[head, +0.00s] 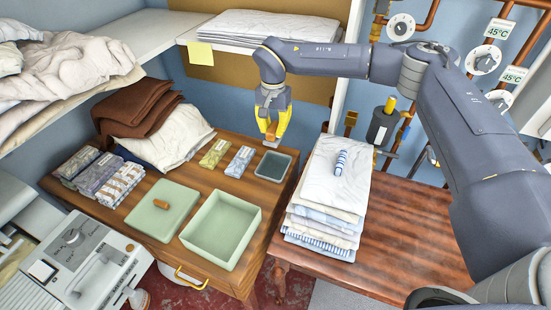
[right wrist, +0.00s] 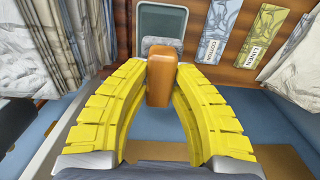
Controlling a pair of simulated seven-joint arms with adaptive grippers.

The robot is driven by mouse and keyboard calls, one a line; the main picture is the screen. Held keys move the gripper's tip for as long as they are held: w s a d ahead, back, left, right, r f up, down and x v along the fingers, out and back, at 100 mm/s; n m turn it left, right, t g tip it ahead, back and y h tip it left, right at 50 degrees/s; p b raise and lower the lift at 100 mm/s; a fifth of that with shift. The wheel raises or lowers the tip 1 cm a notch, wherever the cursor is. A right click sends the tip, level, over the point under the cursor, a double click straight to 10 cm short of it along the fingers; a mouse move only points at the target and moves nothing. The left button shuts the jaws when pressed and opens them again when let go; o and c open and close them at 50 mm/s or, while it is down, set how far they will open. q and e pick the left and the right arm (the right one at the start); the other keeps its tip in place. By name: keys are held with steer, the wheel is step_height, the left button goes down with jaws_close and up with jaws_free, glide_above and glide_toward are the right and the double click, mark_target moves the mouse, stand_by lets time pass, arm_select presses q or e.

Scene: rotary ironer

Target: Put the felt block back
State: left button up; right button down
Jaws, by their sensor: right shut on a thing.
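My right gripper (head: 272,127) is shut on the felt block, with its yellow fingers pointing down over the back right of the wooden cabinet. The felt block has an orange-brown wooden handle (right wrist: 165,75) between the fingertips and a grey felt part (right wrist: 160,44) at its far end. In the head view the block (head: 271,141) shows small below the fingers. A small dark grey tray (head: 274,167) lies just below and in front of it on the cabinet top, and looks empty. The tray's rim also shows in the right wrist view (right wrist: 162,8), beyond the felt. My left gripper is not in view.
Two labelled cloth packs (head: 240,161) (head: 214,152) lie left of the tray. A pale green open box (head: 221,228) and its lid (head: 163,209) are in front. A stack of folded linen (head: 325,205) stands on the right table, and a white-topped shelf (head: 221,46) is behind.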

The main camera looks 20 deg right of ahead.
step_height(320, 180, down, 13)
steer(key=shift+f, duration=0.15)
stand_by(0.5)
steer(key=shift+f, duration=0.15)
steer(key=c, duration=1.2)
jaws_free()
step_height(320, 180, up, 12)
steer(key=shift+r, duration=0.15)
